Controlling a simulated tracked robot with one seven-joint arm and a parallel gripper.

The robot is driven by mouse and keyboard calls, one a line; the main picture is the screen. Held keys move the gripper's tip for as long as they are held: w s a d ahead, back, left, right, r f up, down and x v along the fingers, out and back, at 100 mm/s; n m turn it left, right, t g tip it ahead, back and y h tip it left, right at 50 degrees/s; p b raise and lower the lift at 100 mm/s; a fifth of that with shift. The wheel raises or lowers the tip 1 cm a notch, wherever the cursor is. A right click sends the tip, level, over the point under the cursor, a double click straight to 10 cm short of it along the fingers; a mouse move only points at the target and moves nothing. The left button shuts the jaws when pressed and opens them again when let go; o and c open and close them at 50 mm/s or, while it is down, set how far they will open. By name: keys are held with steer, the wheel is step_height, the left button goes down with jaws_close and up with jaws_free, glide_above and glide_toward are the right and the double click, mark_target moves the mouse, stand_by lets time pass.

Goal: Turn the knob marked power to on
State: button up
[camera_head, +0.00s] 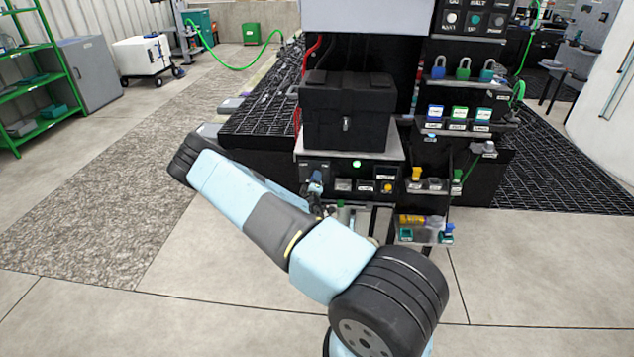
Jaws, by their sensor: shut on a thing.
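The black control panel (344,170) is on the front of the bench below a black box. It has a lit green lamp (357,163), a yellow knob (388,187) at the right and several small labels too small to read. My gripper (316,188) is at the panel's left end, shut on a knob there. That knob is mostly hidden by the gripper, so neither its marking nor its setting can be read. My blue and grey arm crosses the foreground and hides the floor below the panel.
The black box (348,112) stands on a shelf above the panel. Right of the panel are small bins (428,186), a lower tray (420,233) and several padlocks (462,70). A green shelf rack (40,85) stands far left. The floor at lower left is clear.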

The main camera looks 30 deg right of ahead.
steer(key=shift+s+a+f+m, duration=0.1)
steer(key=shift+f+m, duration=0.1)
steer(key=shift+m, duration=0.9)
steer(key=shift+a+f+m, duration=0.1)
steer(key=shift+f+m, duration=0.1)
steer(key=shift+m, duration=0.9)
steer(key=o, duration=0.8)
steer(key=shift+c, duration=0.2)
steer(key=o, duration=0.3)
steer(key=shift+r, duration=0.1)
steer(key=shift+d, duration=0.1)
steer(key=v, duration=1.3)
steer(key=shift+s+a, duration=0.2)
steer(key=shift+a, duration=0.1)
